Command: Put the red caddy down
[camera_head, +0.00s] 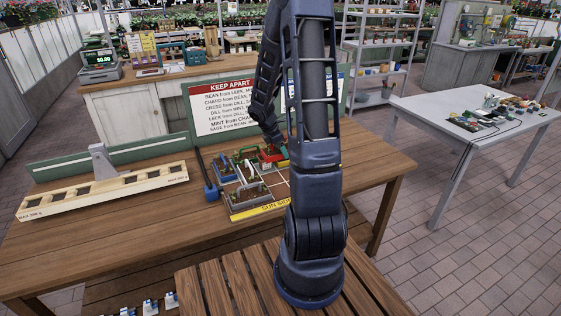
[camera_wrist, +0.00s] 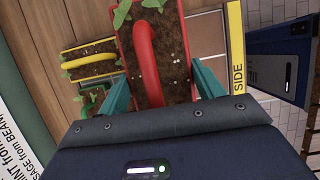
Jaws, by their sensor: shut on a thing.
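The red caddy (camera_wrist: 146,52) is a soil-filled box with a red arched handle and green seedlings at its far end. In the wrist view it lies between the two teal fingers of my gripper (camera_wrist: 163,84), which is shut on it. In the head view the red caddy (camera_head: 270,153) shows at the back right of a tray (camera_head: 237,206) on the wooden bench, partly behind my arm. I cannot tell whether its base touches the tray or hangs just above it.
A yellow caddy (camera_wrist: 92,57) and a green caddy (camera_wrist: 88,99) stand close beside it. A KEEP APART sign (camera_head: 222,105) rises behind the tray. A blue tool (camera_head: 209,190) and a slotted pale beam (camera_head: 105,192) lie left. Bench space right of my arm is clear.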

